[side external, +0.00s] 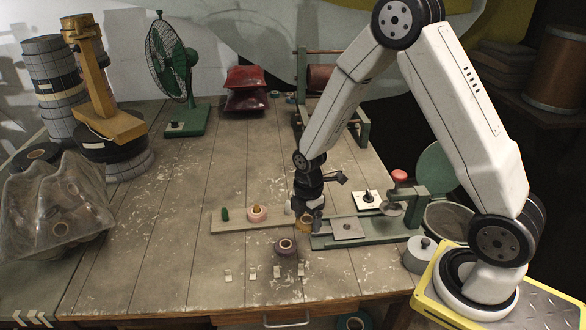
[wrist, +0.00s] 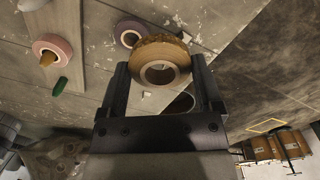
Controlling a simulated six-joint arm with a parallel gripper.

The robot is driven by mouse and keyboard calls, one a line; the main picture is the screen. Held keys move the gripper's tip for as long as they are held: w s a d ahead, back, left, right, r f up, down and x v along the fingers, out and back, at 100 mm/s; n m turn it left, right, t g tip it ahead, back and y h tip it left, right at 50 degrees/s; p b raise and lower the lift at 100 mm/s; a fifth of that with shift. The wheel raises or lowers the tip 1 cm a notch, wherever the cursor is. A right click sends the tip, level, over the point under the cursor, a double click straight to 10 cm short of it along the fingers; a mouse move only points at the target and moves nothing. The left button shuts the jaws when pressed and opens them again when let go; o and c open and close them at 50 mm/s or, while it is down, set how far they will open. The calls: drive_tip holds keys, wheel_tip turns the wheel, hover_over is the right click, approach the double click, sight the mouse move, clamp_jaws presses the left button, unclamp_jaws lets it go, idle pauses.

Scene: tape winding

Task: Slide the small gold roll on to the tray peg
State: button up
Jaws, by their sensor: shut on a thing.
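The small gold roll (wrist: 142,53) is held between the two fingers of my gripper (wrist: 160,64), its hole facing the wrist camera. In the side external view my gripper (side external: 308,212) holds the gold roll (side external: 305,222) low, near the right end of the pale tray (side external: 240,226). The tray carries a bare green peg (side external: 225,214) and a pink roll (side external: 256,215) around an orange peg (side external: 257,207). A pale rounded thing (side external: 289,210) shows at the tray's right end, partly beside my gripper. In the wrist view the pink roll (wrist: 62,43) and green peg (wrist: 60,86) are at left.
A purple roll (side external: 286,247) lies on the table in front of the tray. Several small pale blocks (side external: 253,272) stand near the front edge. A green fixture (side external: 350,230) stands close to my gripper's right. The table's left middle is clear.

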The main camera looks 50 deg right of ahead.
hover_over(347, 224)
drive_tip(key=a, duration=0.1)
drive_tip(key=f, duration=0.2)
drive_tip(key=shift+w+f, duration=0.25)
drive_tip(key=shift+f, duration=0.15)
drive_tip(key=shift+s+d+f, duration=0.15)
drive_tip(key=shift+s+d, duration=0.15)
drive_tip(key=shift+d, duration=0.25)
drive_tip(key=shift+f, duration=0.15)
drive_tip(key=shift+f, duration=1.7)
drive_tip(key=shift+r, duration=2.4)
drive_tip(key=shift+f, duration=3.3)
